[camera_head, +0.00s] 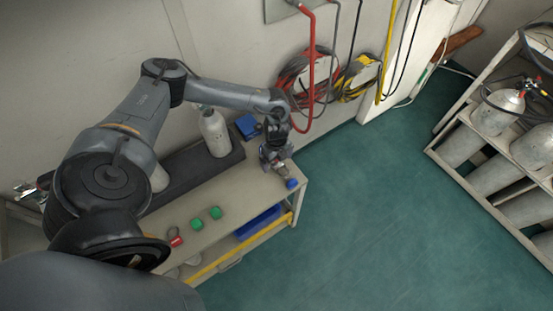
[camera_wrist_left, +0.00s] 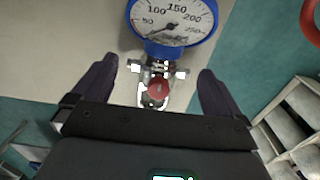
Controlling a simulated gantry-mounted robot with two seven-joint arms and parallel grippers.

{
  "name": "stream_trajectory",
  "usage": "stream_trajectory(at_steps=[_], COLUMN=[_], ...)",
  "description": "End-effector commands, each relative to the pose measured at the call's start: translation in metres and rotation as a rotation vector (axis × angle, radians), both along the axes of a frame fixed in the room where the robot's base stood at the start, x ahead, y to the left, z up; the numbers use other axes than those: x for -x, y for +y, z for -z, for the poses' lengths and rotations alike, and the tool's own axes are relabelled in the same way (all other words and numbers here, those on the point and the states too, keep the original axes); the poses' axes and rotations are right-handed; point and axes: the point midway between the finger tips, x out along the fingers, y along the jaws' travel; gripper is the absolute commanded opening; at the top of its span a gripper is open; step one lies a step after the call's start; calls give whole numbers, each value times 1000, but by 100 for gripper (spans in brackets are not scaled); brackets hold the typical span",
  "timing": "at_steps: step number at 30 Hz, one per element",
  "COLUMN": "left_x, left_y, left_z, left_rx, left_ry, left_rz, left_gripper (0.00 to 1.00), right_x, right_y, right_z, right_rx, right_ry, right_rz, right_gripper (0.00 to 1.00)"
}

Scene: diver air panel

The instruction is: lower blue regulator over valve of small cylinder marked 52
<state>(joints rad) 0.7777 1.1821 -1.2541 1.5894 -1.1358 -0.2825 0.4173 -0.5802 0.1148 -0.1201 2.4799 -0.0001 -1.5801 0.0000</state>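The blue regulator (camera_head: 291,183) lies at the right end of the workbench. In the left wrist view, its blue-rimmed gauge (camera_wrist_left: 172,22) is at the top, with a metal body and a red knob (camera_wrist_left: 158,88) below. My left gripper (camera_head: 274,160) is over that bench end. In the left wrist view its fingers (camera_wrist_left: 157,82) are spread either side of the regulator's metal body, with gaps on both sides. A pale cylinder (camera_head: 215,133) stands in a dark rack, another (camera_head: 158,178) is partly hidden by my arm. No number 52 is readable. My right gripper is not in view.
On the workbench (camera_head: 185,207) are green caps (camera_head: 206,218), a red item (camera_head: 176,238) and a blue item (camera_head: 247,127). Hoses (camera_head: 306,75) hang on the wall behind. A rack with large cylinders (camera_head: 497,112) stands at right. The green floor between is clear.

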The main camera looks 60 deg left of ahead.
Motion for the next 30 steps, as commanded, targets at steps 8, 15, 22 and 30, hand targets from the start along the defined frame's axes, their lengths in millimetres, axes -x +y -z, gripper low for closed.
stream_trajectory(at_steps=[8, 15, 22, 30], left_x=[1, 0, 0, 0], left_y=[0, 0, 0, 1], left_z=[-6, -41, -80, -105], left_rx=[0, 0, 1, -1], left_ry=[1, 0, -2, 0], left_rz=[0, 0, 0, -1], left_gripper=[100, 100, 100, 100], right_x=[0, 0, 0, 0], right_y=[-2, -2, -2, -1], right_z=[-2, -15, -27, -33], right_rx=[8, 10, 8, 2], right_ry=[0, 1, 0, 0], right_rz=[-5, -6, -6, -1], right_gripper=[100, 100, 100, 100])
